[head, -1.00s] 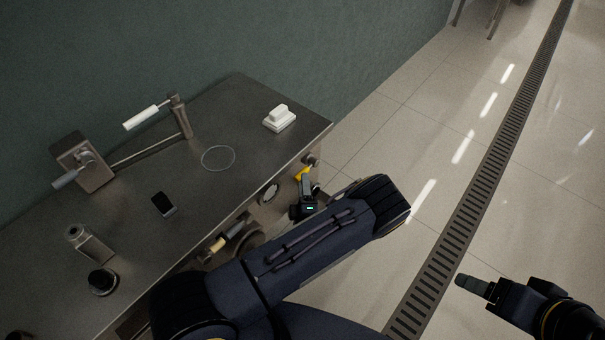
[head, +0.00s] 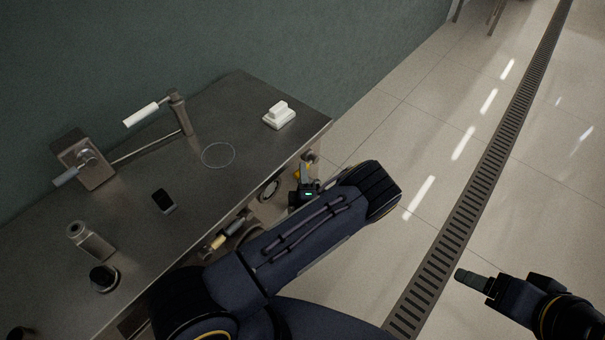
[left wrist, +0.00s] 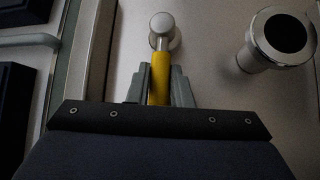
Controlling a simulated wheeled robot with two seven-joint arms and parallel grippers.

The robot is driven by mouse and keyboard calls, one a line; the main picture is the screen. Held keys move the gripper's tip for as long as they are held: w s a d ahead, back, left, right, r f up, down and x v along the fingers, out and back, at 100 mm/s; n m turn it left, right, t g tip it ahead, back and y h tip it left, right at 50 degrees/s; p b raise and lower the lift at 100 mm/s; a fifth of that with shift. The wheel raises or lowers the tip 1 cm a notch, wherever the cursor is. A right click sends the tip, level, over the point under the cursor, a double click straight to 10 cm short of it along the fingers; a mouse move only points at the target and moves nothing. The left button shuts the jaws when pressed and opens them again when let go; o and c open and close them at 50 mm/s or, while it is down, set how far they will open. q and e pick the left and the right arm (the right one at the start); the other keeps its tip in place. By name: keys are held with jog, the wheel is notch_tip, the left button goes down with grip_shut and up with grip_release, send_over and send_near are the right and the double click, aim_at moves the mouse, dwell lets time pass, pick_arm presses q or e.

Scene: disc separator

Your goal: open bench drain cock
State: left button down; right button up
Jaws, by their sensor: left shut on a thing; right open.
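The drain cock on the bench front has a yellow lever (left wrist: 160,76) and a round metal hub (left wrist: 163,32) at its far end in the left wrist view. My left gripper (left wrist: 160,92) has a finger on each side of the yellow lever and is shut on it. In the head view the left gripper (head: 308,174) is at the bench front below the right corner, and only a bit of yellow shows beside it. My forearm hides part of the bench front. My right gripper (head: 472,281) is open and empty above the floor at lower right.
A wide metal pipe end (left wrist: 279,38) is right of the cock in the wrist view. The steel bench top (head: 235,110) carries a white block (head: 279,117), a dark phone-like device (head: 164,201) and a metal bottle (head: 91,242). Open floor with a drain grate (head: 472,190) lies right.

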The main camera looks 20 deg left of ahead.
pick_arm(q)
jog(key=shift+f, duration=0.1)
jog(key=shift+f+b, duration=0.15)
jog(key=shift+b, duration=0.3)
jog(key=shift+w+d+f+n+t+y+b, duration=0.15)
jog(key=shift+f+n+t+y+b, duration=0.3)
jog(key=shift+n+y+b, duration=1.15)
jog(key=shift+w+f+n+t+y+b, duration=0.25)
jog(key=shift+f+n+b, duration=0.6)
jog(key=shift+b, duration=1.8)
jog(key=shift+w+d+f+n+t+y+b, duration=0.15)
jog(key=shift+f+n+t+y+b, duration=0.25)
jog(key=shift+n+y+b, duration=0.9)
jog(key=shift+h+b, duration=0.35)
jog(key=shift+b, duration=0.45)
jog(key=shift+a, duration=0.1)
jog(key=c, duration=1.3)
grip_release()
jog(key=v, duration=0.7)
jog(key=shift+s+d+f, duration=0.15)
jog(key=shift+s+d, duration=0.05)
jog(key=shift+s, duration=0.05)
